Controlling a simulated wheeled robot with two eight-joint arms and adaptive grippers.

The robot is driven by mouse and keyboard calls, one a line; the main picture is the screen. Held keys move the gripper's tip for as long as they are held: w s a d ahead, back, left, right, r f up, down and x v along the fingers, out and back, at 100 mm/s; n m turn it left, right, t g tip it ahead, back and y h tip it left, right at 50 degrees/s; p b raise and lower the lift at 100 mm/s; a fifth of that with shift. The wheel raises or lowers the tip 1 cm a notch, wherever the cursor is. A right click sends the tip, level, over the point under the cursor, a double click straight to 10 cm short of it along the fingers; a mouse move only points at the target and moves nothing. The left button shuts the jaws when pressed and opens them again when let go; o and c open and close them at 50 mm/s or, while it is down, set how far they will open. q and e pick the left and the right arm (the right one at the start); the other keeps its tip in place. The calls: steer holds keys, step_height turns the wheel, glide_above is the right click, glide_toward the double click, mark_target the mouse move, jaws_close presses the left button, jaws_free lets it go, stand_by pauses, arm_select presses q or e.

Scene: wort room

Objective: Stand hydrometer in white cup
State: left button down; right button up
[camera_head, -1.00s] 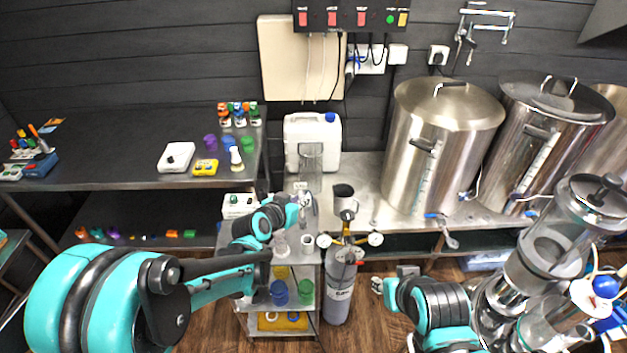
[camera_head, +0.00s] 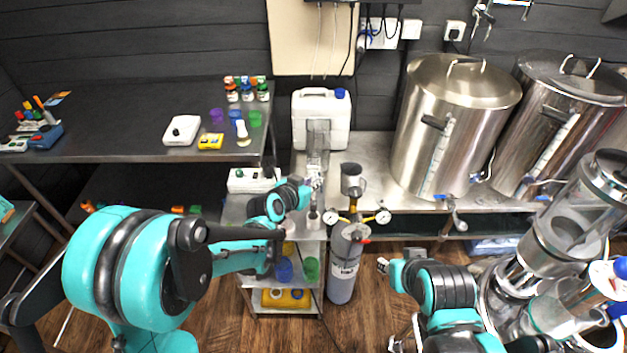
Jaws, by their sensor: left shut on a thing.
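My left gripper (camera_head: 315,182) reaches over the small metal side table (camera_head: 237,212) and is shut on a slim thing. It looks like the hydrometer, but it is too small and pale to make out clearly. A small white cup (camera_head: 314,220) stands on the same table top, just below the gripper in the picture. I cannot tell whether the held thing touches the cup. My own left forearm hides part of the table top. My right gripper (camera_head: 383,265) is over the floor, right of the gas cylinder, away from the table; its jaws are too small to read.
A gas cylinder (camera_head: 343,262) with gauges stands right of the side table. Behind are a white canister (camera_head: 321,118), a clear tall cylinder (camera_head: 318,142) and a metal mug (camera_head: 352,181). Large steel kettles (camera_head: 455,120) stand on the right bench. Blue and green cups sit on the shelf below.

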mark_target(313, 199)
arm_select(q)
steer(key=shift+f+b, duration=2.5)
steer(key=shift+f, duration=0.45)
steer(key=c, duration=1.5)
jaws_free()
steer(key=shift+c, duration=0.2)
steer(key=shift+s+r, duration=0.1)
steer(key=v, duration=1.2)
steer(key=shift+a, duration=0.1)
steer(key=s+a+n+g+y, duration=0.2)
steer(key=s+a, duration=0.4)
steer(key=s, duration=0.3)
steer(key=s+a+f+n+g+y, duration=0.1)
steer(key=s+a+n+g+y, duration=0.1)
steer(key=s+a, duration=0.4)
steer(key=s+n+y, duration=0.1)
steer(key=s, duration=0.2)
steer(key=shift+s+a+n+y, duration=0.4)
